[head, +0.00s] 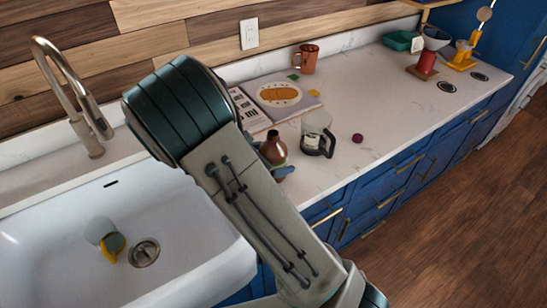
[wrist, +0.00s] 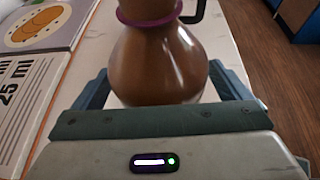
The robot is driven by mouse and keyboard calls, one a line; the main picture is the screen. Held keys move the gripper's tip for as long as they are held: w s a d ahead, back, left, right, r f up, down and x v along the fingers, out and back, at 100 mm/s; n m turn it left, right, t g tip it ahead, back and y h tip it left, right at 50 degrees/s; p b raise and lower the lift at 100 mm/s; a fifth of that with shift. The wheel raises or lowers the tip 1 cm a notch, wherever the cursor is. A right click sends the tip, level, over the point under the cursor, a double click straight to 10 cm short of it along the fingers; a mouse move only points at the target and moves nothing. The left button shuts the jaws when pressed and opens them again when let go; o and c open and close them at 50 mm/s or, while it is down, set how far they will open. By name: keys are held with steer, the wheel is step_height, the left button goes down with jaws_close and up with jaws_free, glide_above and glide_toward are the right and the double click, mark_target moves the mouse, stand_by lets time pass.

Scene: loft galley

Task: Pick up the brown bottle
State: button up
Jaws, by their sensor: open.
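The brown bottle (head: 273,148) stands upright on the white counter, partly hidden behind my arm in the head view. In the wrist view the bottle (wrist: 160,60) fills the middle, with a round body, a narrower neck and a purple ring around the neck. My gripper (wrist: 160,92) is open, with one finger on each side of the bottle's body. I cannot tell whether either finger touches it. In the head view only part of my gripper (head: 283,170) shows beside the bottle.
A glass jug with a black handle (head: 317,135) stands just right of the bottle. An open book (head: 283,95) lies behind it, with a copper mug (head: 306,58) farther back. A small purple ball (head: 357,138) lies to the right. The sink (head: 190,262) is at the left.

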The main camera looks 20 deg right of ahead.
steer(key=c, duration=1.4)
steer(key=shift+c, duration=1.1)
steer(key=shift+r, duration=0.1)
steer(key=shift+r, duration=0.15)
